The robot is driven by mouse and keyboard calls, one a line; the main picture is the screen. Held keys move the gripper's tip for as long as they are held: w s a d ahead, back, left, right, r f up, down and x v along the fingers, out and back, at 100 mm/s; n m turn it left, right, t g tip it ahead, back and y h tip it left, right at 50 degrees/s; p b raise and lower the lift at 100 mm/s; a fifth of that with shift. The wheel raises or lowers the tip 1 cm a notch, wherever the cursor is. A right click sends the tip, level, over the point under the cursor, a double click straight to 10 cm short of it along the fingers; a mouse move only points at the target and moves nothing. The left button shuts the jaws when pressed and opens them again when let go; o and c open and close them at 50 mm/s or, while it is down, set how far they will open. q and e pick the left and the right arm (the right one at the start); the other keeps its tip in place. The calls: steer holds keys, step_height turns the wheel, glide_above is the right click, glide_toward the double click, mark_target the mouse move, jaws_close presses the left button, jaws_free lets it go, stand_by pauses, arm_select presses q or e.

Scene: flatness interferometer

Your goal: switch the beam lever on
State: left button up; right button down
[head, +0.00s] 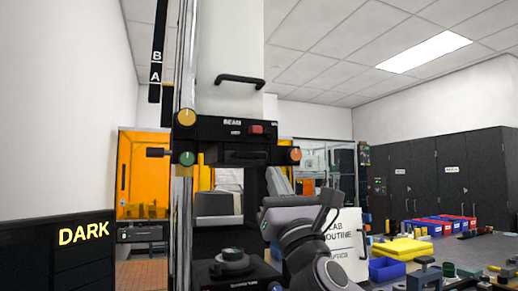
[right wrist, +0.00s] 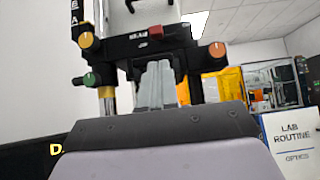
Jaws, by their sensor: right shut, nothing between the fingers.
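The interferometer's black head panel (head: 222,131) is marked BEAM and has a small red lever (head: 256,129) right of its middle. The small labels beside the lever are too small to read surely. The panel also shows in the right wrist view (right wrist: 118,46), with the red lever (right wrist: 156,31) above my fingers. My right gripper (head: 277,178) is shut and empty, its pale fingers pointing up below the panel's right part. In the right wrist view the fingers (right wrist: 157,84) are together, and they appear apart from the lever. My left gripper is not in view.
Yellow (head: 187,117), green (head: 187,158) and orange (head: 294,154) knobs stick out around the panel. A stage (head: 232,262) stands below. A screen at left reads DARK (head: 84,234). A white LAB ROUTINE board (head: 349,235) and a cluttered bench (head: 455,249) are at right.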

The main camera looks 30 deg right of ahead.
steer(key=p+x, duration=0.3)
steer(key=x, duration=0.7)
steer(key=shift+w+m+h, duration=0.15)
steer(key=shift+m+h, duration=0.25)
steer(key=shift+m, duration=0.2)
